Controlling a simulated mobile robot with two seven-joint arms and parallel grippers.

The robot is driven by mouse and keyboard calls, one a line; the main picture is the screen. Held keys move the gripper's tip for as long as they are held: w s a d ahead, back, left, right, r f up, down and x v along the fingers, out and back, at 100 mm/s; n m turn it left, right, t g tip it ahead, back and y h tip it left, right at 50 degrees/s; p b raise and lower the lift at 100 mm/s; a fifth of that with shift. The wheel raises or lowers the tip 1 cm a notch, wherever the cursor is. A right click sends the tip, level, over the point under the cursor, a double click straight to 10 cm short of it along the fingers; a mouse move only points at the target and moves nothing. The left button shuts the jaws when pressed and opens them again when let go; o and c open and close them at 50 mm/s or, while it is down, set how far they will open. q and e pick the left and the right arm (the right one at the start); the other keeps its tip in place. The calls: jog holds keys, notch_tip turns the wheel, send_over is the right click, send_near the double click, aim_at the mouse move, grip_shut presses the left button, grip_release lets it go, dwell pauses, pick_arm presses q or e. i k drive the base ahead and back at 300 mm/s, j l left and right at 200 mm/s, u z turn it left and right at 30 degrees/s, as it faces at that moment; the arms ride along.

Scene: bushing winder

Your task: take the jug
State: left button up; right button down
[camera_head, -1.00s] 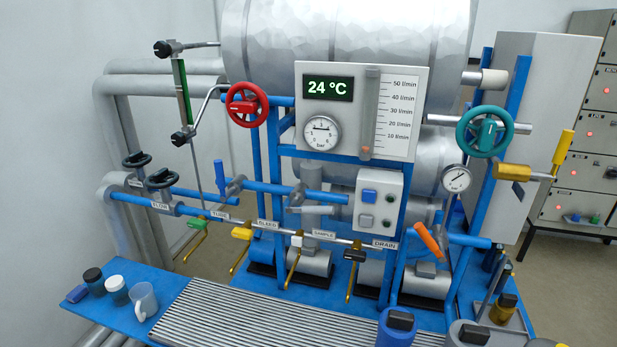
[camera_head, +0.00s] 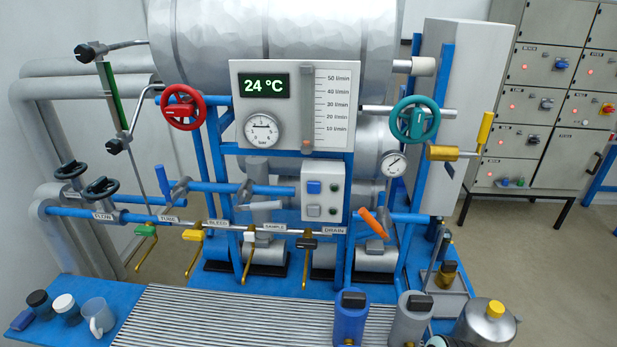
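Neither of my grippers shows in the head view.
A dark-lidded jar (camera_head: 41,304) and a small blue item (camera_head: 22,320) are left of the jug. The ribbed grating (camera_head: 225,318) is clear. Valve levers (camera_head: 146,246) hang above the bench. Blue (camera_head: 350,322), grey (camera_head: 408,325) and silver (camera_head: 483,325) containers stand at lower right.

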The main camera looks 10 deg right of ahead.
aim_at(96, 311)
jog(key=u, duration=1.3)
